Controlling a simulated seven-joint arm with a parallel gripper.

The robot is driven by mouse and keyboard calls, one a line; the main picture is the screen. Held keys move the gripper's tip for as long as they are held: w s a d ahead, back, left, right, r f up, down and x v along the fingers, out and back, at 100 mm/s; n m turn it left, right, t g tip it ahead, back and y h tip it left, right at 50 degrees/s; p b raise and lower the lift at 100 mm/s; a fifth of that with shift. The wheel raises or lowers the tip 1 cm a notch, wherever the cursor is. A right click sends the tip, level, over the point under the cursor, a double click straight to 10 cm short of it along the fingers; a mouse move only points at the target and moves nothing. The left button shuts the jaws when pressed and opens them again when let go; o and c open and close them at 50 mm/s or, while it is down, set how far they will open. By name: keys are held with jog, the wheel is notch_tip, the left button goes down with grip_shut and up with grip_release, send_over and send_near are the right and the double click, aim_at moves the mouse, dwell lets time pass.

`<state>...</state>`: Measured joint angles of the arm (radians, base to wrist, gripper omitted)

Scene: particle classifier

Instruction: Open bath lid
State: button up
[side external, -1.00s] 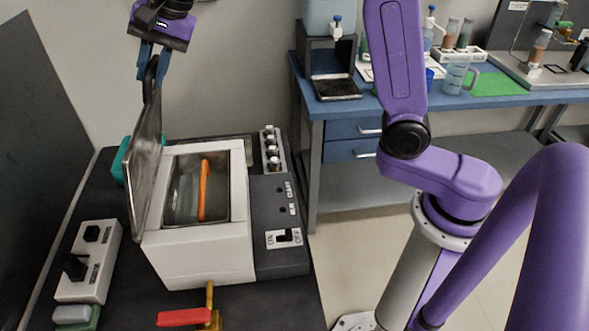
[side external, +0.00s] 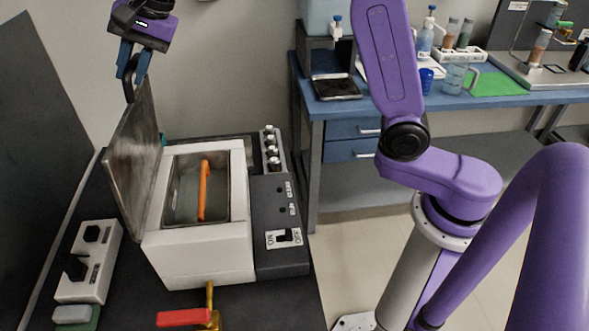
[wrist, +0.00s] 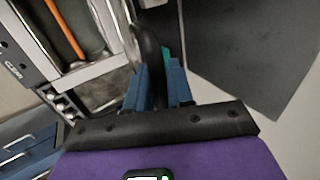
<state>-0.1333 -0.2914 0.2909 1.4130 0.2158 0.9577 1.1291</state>
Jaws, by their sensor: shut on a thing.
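The bath (side external: 205,255) is a white box with a metal basin, on a black bench. Its grey metal lid (side external: 138,165) stands raised on the left side, tilted outward past upright, and the basin is uncovered. My gripper (side external: 130,78) is at the top of the lid with its blue fingers shut on the black lid handle (side external: 129,88). The wrist view shows the blue fingers (wrist: 160,90) on either side of the dark curved handle (wrist: 148,50). An orange bar (side external: 203,190) lies in the basin.
A control panel with a switch (side external: 284,238) adjoins the bath's right side. A red-handled tap (side external: 185,317) sticks out in front. A white box with black knobs (side external: 88,262) stands left of the bath. A dark upright panel (side external: 40,120) bounds the left.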

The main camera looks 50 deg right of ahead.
jog(key=shift+w+a, duration=0.1)
jog(key=shift+w+a+r, duration=0.1)
jog(key=shift+w+a, duration=1.05)
jog(key=o, duration=0.7)
jog(key=shift+c, duration=0.2)
jog(key=shift+v, duration=3.45)
jog(key=shift+s+d, duration=0.15)
